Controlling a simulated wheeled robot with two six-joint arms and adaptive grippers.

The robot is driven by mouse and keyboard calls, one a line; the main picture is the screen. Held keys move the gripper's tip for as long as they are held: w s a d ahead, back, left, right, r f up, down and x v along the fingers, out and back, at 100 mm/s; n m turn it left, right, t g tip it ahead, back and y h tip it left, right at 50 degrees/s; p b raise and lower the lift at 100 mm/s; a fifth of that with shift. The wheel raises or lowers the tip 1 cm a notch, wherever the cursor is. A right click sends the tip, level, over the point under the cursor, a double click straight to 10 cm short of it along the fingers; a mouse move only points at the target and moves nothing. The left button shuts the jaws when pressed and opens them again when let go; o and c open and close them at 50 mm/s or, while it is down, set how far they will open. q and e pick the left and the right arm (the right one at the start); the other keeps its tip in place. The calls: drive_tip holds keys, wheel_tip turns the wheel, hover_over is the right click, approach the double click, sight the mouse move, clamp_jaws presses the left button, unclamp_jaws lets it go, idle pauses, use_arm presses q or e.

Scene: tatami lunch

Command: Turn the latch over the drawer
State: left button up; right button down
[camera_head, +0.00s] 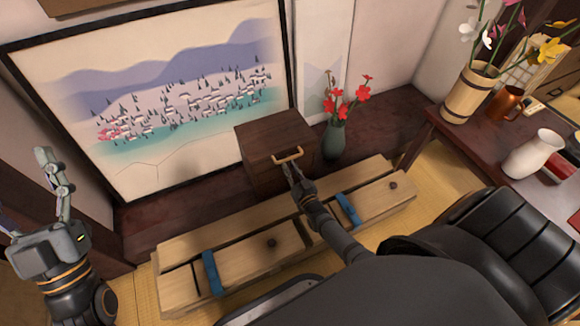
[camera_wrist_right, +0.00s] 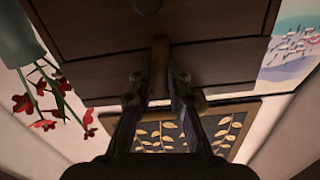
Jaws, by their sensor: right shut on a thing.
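The small dark wooden cabinet (camera_head: 266,136) stands against the wall. A pale wooden latch (camera_head: 287,155) sits at its top front edge. My right gripper (camera_head: 291,169) is at the latch. In the right wrist view, my right gripper (camera_wrist_right: 160,85) is shut on the latch (camera_wrist_right: 160,58), which shows as a narrow strip between the fingers. The drawer front (camera_wrist_right: 205,20) with a round knob (camera_wrist_right: 145,5) shows there, upside down. The latch's exact turn is hard to tell. My left gripper (camera_head: 53,172) is raised at the far left, away from the cabinet; its finger gap is unclear.
A green vase with red flowers (camera_head: 334,140) stands close to the cabinet's right side. A long wooden box with blue bands (camera_head: 230,255) lies in front, under my right arm. A framed landscape (camera_head: 160,90) is behind. A table at right holds a white vase (camera_head: 533,155).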

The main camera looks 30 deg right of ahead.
use_arm(q)
drive_tip(key=shift+n+g+y, duration=0.3)
drive_tip(key=shift+g, duration=0.6)
drive_tip(key=shift+w+a+f, duration=0.1)
drive_tip(key=shift+w+f, duration=0.5)
drive_tip(key=shift+f, duration=0.35)
drive_tip(key=shift+w+f, duration=0.55)
drive_tip(key=shift+f, duration=0.4)
use_arm(e)
drive_tip(key=shift+n, duration=1.1)
drive_tip(key=c, duration=1.3)
unclamp_jaws()
drive_tip(key=shift+s, duration=0.1)
drive_tip(key=s, duration=1.1)
drive_tip(key=shift+s+a, duration=0.35)
drive_tip(key=shift+s, duration=0.05)
